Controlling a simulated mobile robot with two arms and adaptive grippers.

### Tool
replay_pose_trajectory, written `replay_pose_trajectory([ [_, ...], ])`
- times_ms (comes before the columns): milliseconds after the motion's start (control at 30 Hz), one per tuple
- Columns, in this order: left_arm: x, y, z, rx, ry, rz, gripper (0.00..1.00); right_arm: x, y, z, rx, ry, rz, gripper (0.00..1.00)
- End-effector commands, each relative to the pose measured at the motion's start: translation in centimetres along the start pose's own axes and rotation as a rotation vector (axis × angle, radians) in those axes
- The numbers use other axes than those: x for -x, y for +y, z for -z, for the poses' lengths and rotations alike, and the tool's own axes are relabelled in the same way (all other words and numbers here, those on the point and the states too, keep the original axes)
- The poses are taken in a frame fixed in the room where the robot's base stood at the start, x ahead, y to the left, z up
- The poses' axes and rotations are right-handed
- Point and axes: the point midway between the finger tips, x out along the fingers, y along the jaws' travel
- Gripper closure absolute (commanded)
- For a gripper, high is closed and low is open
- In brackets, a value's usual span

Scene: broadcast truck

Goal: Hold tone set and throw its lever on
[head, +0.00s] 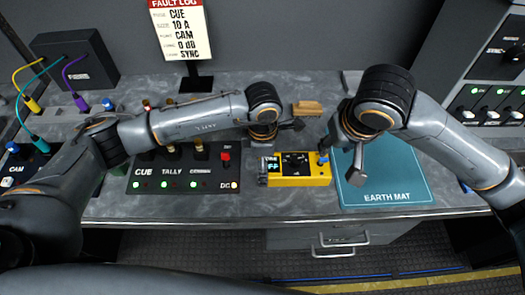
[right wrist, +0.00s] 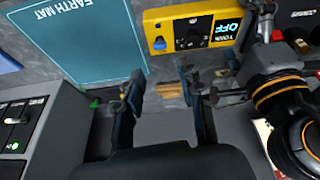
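The yellow tone set (head: 300,182) sits on the grey bench, left of the earth mat; it is at the top of the right wrist view (right wrist: 195,42). Its display reads OFF. Its blue lever (head: 323,159) is at the end by my right gripper and also shows in the right wrist view (right wrist: 158,44). My left gripper (head: 279,150) is open at the display end, one finger beside that end and the other behind the set. My right gripper (head: 342,155) is open and empty, near the lever end; its fingers (right wrist: 165,93) are apart from the lever.
The teal earth mat (head: 385,180) lies at right. A panel marked CUE and TALLY (head: 180,172) stands at left under my left arm. A small wooden block (head: 308,108) lies behind the set. A fault log sign (head: 182,30) stands at the back.

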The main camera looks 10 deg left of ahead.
Motion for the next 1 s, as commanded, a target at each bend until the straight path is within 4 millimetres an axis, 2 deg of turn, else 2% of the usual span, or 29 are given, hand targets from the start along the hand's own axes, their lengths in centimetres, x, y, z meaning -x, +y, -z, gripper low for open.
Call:
replay_pose_trajectory([
  [200, -1.30, -0.04, -0.02, 0.000, 0.000, 0.000, 0.00, 0.01, 0.00, 0.00, 0.000, 0.000, 0.000, 0.62],
  [467, -1.38, -0.02, -0.03, 0.000, -0.001, 0.000, 0.00, 0.00, 0.00, 0.00, 0.000, 0.000, 0.000, 0.62],
  [767, -1.37, -0.03, -0.02, 0.000, 0.000, 0.000, 0.61, 0.00, 0.00, 0.00, 0.000, 0.000, 0.000, 0.62],
  [867, -1.38, -0.03, -0.01, 0.000, 0.000, 0.000, 0.64, 0.00, 0.00, 0.00, 0.000, 0.000, 0.000, 0.79],
  [967, -1.39, -0.03, -0.01, 0.000, 0.000, 0.000, 0.64, -0.01, 0.00, 0.00, 0.000, 0.000, 0.000, 0.99],
  [1000, -1.39, -0.03, 0.00, 0.000, 0.000, 0.000, 0.64, -0.04, -0.04, 0.03, -0.001, 0.001, 0.003, 1.00],
])
